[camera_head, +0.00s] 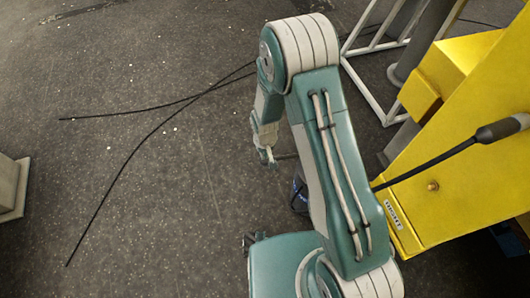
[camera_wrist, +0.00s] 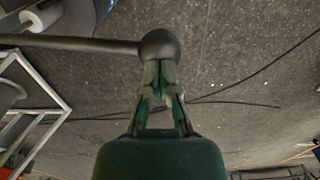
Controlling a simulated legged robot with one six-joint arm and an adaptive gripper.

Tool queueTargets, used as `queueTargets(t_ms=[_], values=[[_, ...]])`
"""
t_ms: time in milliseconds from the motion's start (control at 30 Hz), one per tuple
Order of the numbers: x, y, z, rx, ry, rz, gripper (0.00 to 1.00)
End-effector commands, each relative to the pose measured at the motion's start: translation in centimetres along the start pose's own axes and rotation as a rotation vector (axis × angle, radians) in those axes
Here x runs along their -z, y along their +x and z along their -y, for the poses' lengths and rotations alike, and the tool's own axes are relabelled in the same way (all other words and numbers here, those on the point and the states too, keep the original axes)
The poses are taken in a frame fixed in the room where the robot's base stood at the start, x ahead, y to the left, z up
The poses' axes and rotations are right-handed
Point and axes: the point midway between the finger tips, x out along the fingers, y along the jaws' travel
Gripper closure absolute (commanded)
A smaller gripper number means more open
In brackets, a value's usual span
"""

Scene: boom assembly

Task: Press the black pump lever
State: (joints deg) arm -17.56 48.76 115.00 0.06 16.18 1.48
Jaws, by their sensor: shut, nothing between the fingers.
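In the wrist view a dark rod (camera_wrist: 80,42) comes in from the left and ends in a round black knob (camera_wrist: 160,46). It looks like the pump lever. My gripper (camera_wrist: 161,66) is shut and empty, with its fingertips at the knob's near side. They overlap the knob's edge in the picture; I cannot tell whether they touch it. In the head view my gripper (camera_head: 270,160) hangs low over the dark floor, left of my arm's forearm.
A large yellow structure (camera_head: 470,150) stands at the right, with a black rod with a thick grip (camera_head: 505,128) crossing it. A white tubular frame (camera_head: 372,75) stands behind. Black cables (camera_head: 140,112) lie on the open floor at left. A grey block (camera_head: 10,185) is at the left edge.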

Motion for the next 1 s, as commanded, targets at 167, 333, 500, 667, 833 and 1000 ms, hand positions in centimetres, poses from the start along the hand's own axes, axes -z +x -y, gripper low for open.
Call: queueTargets(t_ms=[167,333,500,667,833,1000], values=[[-0.1,3.0,1.1,0.0,-0.003,0.005,1.0],[-0.1,6.3,2.0,-0.001,-0.002,0.006,1.0],[-0.1,9.3,2.5,0.0,-0.002,0.004,1.0],[-0.1,10.9,2.8,0.0,-0.001,0.002,1.0],[0.1,11.4,2.9,0.0,-0.001,0.0,1.0],[0.3,11.5,3.0,-0.002,-0.001,0.001,1.0]])
